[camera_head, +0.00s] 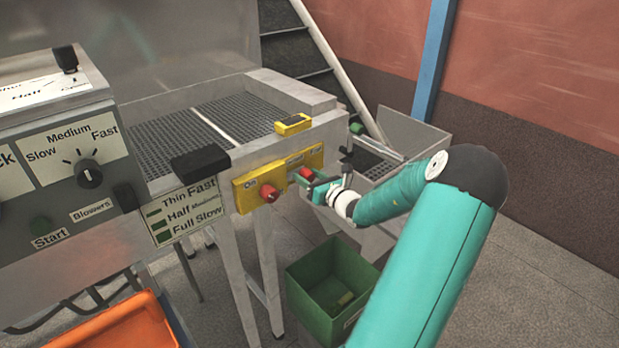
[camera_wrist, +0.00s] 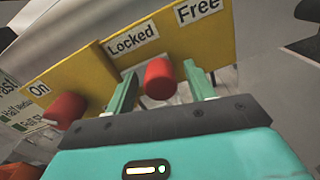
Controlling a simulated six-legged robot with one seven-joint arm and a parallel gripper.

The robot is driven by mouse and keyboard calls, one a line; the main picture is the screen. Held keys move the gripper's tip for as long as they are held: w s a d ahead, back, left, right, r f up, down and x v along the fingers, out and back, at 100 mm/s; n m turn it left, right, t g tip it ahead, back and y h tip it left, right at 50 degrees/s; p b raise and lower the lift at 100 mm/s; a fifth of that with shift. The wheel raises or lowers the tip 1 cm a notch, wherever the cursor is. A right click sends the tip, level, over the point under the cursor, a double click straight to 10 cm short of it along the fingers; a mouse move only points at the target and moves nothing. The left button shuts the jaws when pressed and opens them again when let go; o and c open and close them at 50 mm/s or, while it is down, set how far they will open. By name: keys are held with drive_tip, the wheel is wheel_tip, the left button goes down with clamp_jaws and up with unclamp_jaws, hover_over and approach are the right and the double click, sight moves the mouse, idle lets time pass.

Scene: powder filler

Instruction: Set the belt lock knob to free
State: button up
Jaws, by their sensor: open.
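The belt lock knob (camera_wrist: 158,79) is red and sits on a yellow panel (camera_wrist: 178,44) below the "Locked" label (camera_wrist: 132,38). The "Free" label (camera_wrist: 198,10) is further right. My gripper (camera_wrist: 161,85) is open, with one green finger on each side of the knob. I cannot tell whether either finger touches it. In the head view the knob (camera_head: 307,174) shows partly behind my gripper (camera_head: 311,184). Its pointing direction is not clear, and its lower part is hidden by my gripper body in the wrist view.
A second red knob (camera_head: 268,193) sits left on the same panel under "On". A yellow block (camera_head: 293,124) lies on the machine's ledge above. A green bin (camera_head: 318,298) stands on the floor below, and an orange crate (camera_head: 120,325) is at lower left.

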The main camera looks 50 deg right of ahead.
drive_tip(key=shift+c, duration=0.4)
clamp_jaws()
drive_tip(key=shift+s+d, duration=0.3)
drive_tip(key=shift+d, duration=0.8)
drive_tip(key=shift+s+d, duration=0.25)
drive_tip(key=shift+d, duration=0.8)
drive_tip(key=shift+o, duration=0.4)
unclamp_jaws()
drive_tip(key=shift+d, duration=0.15)
drive_tip(key=v, duration=1.3)
drive_tip(key=shift+s+a, duration=0.2)
drive_tip(key=shift+s, duration=0.15)
